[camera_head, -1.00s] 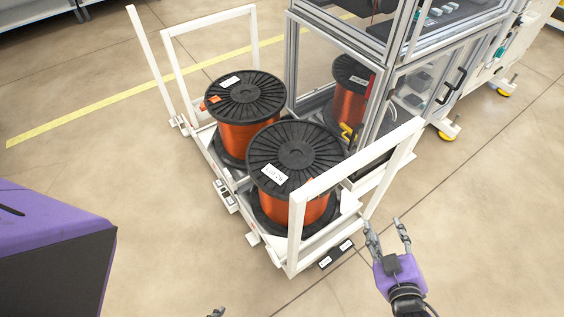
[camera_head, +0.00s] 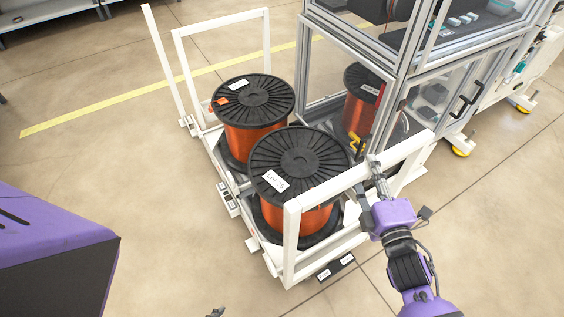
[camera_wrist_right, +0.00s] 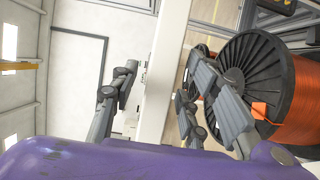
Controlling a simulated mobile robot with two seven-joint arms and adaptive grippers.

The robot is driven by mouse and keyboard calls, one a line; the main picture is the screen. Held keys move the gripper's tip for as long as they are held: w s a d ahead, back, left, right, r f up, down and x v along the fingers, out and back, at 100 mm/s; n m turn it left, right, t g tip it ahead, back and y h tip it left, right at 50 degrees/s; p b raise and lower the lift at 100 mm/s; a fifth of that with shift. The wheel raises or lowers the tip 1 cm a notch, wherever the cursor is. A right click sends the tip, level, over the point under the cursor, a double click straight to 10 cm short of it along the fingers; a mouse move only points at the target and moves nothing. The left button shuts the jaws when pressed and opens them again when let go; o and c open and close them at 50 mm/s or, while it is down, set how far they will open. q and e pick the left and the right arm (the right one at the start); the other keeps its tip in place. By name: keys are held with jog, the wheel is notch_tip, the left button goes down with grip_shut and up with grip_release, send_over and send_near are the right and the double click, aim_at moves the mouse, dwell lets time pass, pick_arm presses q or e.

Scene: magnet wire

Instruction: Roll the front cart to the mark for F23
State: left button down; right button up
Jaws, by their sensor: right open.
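The front cart is low and white, with a tall handle frame (camera_head: 292,245) at its near right end. It carries a spool (camera_head: 299,165) of copper wire with a black flange and a white label. My right gripper (camera_head: 370,178) is open at the handle's top bar. In the right wrist view the white bar (camera_wrist_right: 163,75) passes between the spread fingers of my right gripper (camera_wrist_right: 165,100); I cannot tell whether they touch it. A black floor plate with two white labels (camera_head: 336,268) lies just beyond the cart's near end; its text is unreadable. Only a tip of my left gripper (camera_head: 215,312) shows.
A second white cart with an upright frame (camera_head: 178,65) and a copper spool (camera_head: 252,100) stands directly behind. A framed glass machine (camera_head: 420,75) with another spool (camera_head: 362,100) inside stands close on the right. Open floor (camera_head: 165,210) lies left and in front.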

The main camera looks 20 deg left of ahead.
jog(key=shift+w+a, duration=0.4)
jog(key=shift+w, duration=0.2)
grip_shut()
